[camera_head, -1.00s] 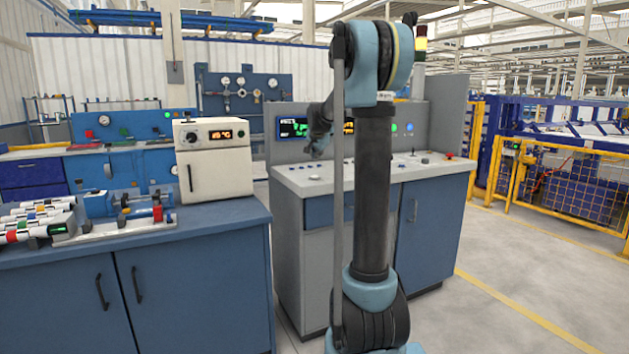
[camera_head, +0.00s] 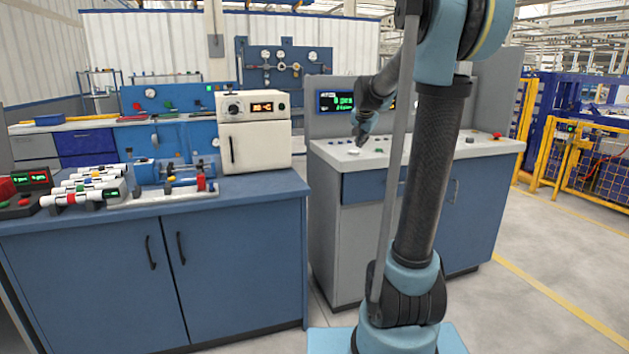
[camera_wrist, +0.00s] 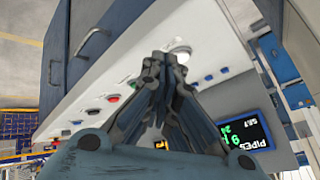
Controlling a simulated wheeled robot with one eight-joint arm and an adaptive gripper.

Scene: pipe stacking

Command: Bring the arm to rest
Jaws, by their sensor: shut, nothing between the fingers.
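My gripper (camera_head: 361,140) hangs pointing down at the near left part of the console's light sloped panel (camera_head: 328,151) in the head view. In the wrist view my gripper (camera_wrist: 165,62) is shut with nothing between its fingers. Its tips appear close to a large white round button (camera_wrist: 181,51); I cannot tell whether they touch it. My arm stands upright in front of the console, leaning slightly right, and hides part of the display.
A dark display (camera_wrist: 247,132) with green text sits behind the panel. The left bench (camera_head: 240,193) holds a white oven-like box (camera_head: 254,133), a blue clamp fixture (camera_head: 175,178) and several white pipes (camera_head: 85,189). A yellow fence (camera_head: 607,160) stands right. The floor at right is clear.

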